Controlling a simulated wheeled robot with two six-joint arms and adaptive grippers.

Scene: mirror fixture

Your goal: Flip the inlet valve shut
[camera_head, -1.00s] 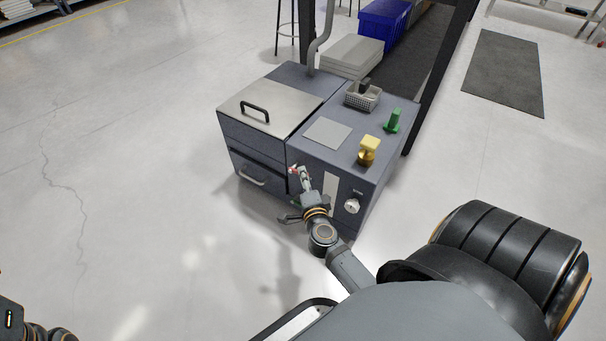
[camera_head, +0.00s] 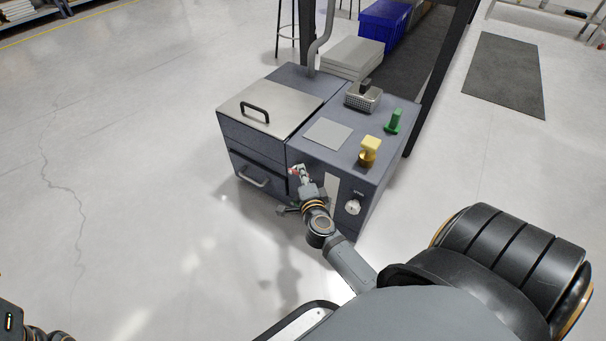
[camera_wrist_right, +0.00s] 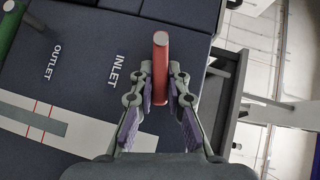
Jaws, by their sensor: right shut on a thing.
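The inlet valve's red handle (camera_wrist_right: 161,62) stands out beside the INLET label (camera_wrist_right: 118,70) on the dark panel in the right wrist view. My right gripper (camera_wrist_right: 161,84) has one finger on each side of the handle and is shut on it. In the head view this gripper (camera_head: 301,174) is at the front of the grey machine (camera_head: 322,172), and it mostly hides the handle. A green outlet handle (camera_wrist_right: 12,25) shows at the wrist view's upper left, beside the OUTLET label. My left gripper is out of frame; only part of that arm shows at lower left.
The floor at left is clear.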

